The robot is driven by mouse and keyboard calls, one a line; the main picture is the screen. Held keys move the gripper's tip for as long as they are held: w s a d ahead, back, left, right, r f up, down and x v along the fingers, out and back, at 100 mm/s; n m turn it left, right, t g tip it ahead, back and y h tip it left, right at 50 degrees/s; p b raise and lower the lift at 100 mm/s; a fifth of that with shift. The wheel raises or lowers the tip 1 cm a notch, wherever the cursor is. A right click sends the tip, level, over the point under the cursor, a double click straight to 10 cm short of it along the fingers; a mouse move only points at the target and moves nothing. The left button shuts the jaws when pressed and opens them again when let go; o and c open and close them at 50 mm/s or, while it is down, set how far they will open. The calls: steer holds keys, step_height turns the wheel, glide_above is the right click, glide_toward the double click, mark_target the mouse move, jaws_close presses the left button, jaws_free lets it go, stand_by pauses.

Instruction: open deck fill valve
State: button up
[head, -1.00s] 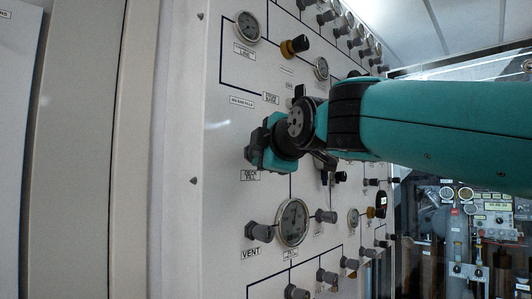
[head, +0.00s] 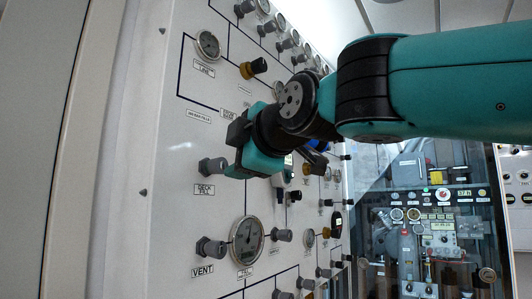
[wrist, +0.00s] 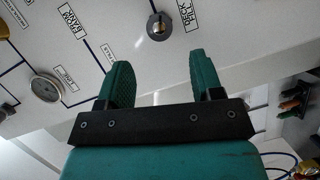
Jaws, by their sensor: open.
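The deck fill valve (head: 212,167) is a grey knob on the white panel, just above its "DECK FILL" label (head: 204,189) in the head view. In the wrist view the deck fill knob (wrist: 159,26) lies ahead of the fingers, with its label (wrist: 187,16) to the right. My gripper (wrist: 158,75) is open and empty, its two teal fingers apart. In the head view my gripper (head: 236,150) is up and to the right of the knob, apart from it in the wrist view.
The vent knob (head: 211,248) and a round gauge (head: 247,241) sit below. A line gauge (head: 208,45) and a black-and-yellow knob (head: 254,68) sit above. Several other knobs crowd the panel to the right.

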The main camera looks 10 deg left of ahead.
steer(key=b+v, duration=0.1)
steer(key=v, duration=0.7)
steer(key=shift+s, duration=0.2)
steer(key=shift+d, duration=0.15)
steer(key=d+f+m+g+h+p, duration=0.3)
steer(key=d+f+m, duration=0.1)
steer(key=d+f, duration=0.4)
steer(key=d+f+m+g+h+p, duration=0.25)
steer(key=d+f+m, duration=0.25)
steer(key=f, duration=0.5)
steer(key=s+d+f+m+g+h+p, duration=0.1)
steer(key=s+d+f+m+g+p, duration=0.1)
steer(key=s+d+f+m+g, duration=0.1)
steer(key=s+d+f+m+g+h+p, duration=0.1)
steer(key=s+d+f+m, duration=0.5)
steer(key=s, duration=0.6)
step_height(320, 180, down, 3)
steer(key=shift+s+d+r+g+p, duration=0.1)
steer(key=shift+s+d+g+p, duration=0.1)
steer(key=shift+d+g+p, duration=0.65)
steer(key=shift+d+h, duration=0.1)
steer(key=shift+h, duration=0.15)
